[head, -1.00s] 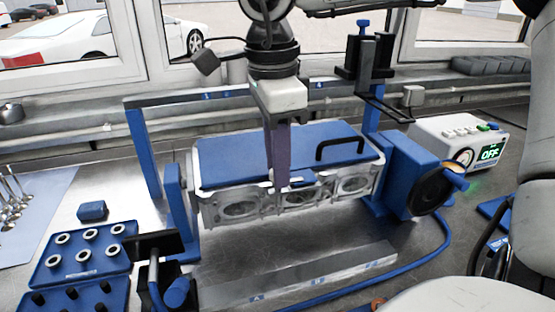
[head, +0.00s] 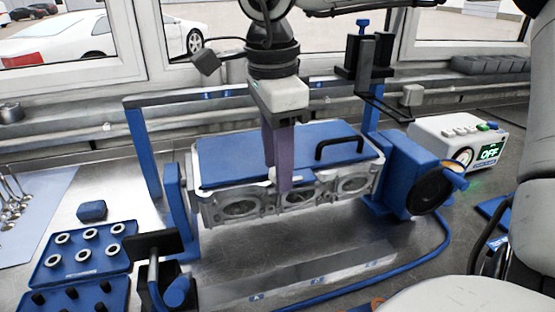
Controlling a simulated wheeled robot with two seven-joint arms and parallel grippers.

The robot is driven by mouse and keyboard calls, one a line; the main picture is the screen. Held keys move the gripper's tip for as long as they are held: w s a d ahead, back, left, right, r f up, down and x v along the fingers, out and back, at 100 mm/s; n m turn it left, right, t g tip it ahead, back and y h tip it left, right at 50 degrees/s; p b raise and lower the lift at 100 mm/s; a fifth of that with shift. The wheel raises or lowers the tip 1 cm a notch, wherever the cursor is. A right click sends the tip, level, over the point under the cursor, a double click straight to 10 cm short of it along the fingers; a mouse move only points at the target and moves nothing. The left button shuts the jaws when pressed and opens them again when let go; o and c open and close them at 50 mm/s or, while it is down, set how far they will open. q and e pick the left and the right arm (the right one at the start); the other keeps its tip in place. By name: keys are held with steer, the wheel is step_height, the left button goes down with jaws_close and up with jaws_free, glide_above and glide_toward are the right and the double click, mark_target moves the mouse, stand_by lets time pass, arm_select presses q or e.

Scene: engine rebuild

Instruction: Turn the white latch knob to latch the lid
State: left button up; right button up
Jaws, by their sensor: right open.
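The blue lid (head: 235,158) with its black handle (head: 340,146) lies closed on top of the grey engine block (head: 240,207). My right gripper (head: 279,178) hangs down from above at the middle of the lid's front edge. It is open, with its two purple-grey fingers one partly in front of the other. Whether the fingers touch anything there cannot be told. My left gripper is not in view.
A blue stand frame (head: 143,150) surrounds the block, with a blue housing and dark round wheel (head: 432,190) at its right. A white control box (head: 437,134) reads OFF. Blue trays (head: 85,280) with rings and plugs lie front left.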

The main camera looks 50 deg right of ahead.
step_height(320, 180, up, 10)
steer(key=shift+s+a+r, duration=0.15)
steer(key=shift+a, duration=0.25)
stand_by(0.5)
